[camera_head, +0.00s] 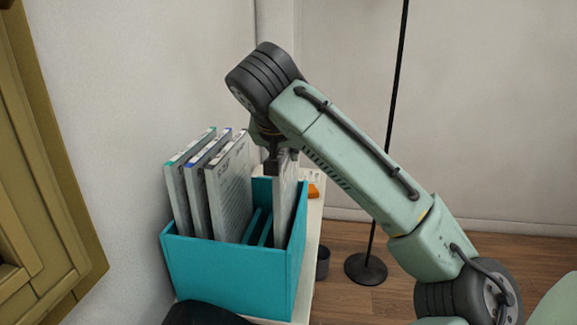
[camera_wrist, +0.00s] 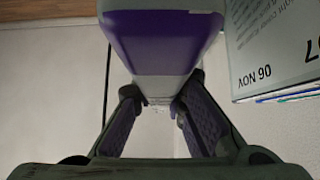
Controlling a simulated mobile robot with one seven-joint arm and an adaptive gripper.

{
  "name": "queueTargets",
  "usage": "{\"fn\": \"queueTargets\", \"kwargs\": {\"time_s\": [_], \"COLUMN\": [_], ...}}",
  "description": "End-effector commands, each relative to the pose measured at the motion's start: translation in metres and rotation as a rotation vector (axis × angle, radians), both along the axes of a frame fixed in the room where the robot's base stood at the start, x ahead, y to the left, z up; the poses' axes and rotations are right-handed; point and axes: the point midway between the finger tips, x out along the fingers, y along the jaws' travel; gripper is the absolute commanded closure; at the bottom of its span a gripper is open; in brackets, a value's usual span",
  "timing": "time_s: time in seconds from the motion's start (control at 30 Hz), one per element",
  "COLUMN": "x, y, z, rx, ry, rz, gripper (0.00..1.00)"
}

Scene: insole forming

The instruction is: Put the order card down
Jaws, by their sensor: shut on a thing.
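The order card (camera_head: 284,205) is upright in my gripper (camera_head: 274,162), at the right end of the teal rack (camera_head: 228,278). Its lower part is behind the rack's front wall, so I cannot tell whether it touches the bottom. Part of the gripper is hidden behind my arm in the head view.
Three printed cards (camera_head: 232,188) lean in the left of the rack; one card (camera_wrist: 272,45) shows at the right of the wrist view. Empty slots lie between them and the order card. A dark cup (camera_head: 322,263) and a black stand base (camera_head: 366,269) are to the right.

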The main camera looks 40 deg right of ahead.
Motion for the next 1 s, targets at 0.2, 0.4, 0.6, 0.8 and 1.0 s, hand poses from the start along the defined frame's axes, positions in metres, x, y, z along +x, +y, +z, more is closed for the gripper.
{"fn": "queueTargets", "kwargs": {"time_s": [0.2,0.4,0.6,0.8,1.0], "x": [-0.0037,-0.0034,-0.0034,-0.0034,-0.0034], "y": [0.0038,0.0039,0.0038,0.0037,0.0037], "z": [-0.0111,-0.0136,-0.0147,-0.0146,-0.0146], "rx": [0.0,0.001,0.001,0.001,0.001], "ry": [-0.001,-0.001,0.001,0.0,0.0], "rz": [-0.002,-0.001,-0.001,-0.002,-0.002], "gripper": [1.0,1.0,0.8,0.68,0.68]}}
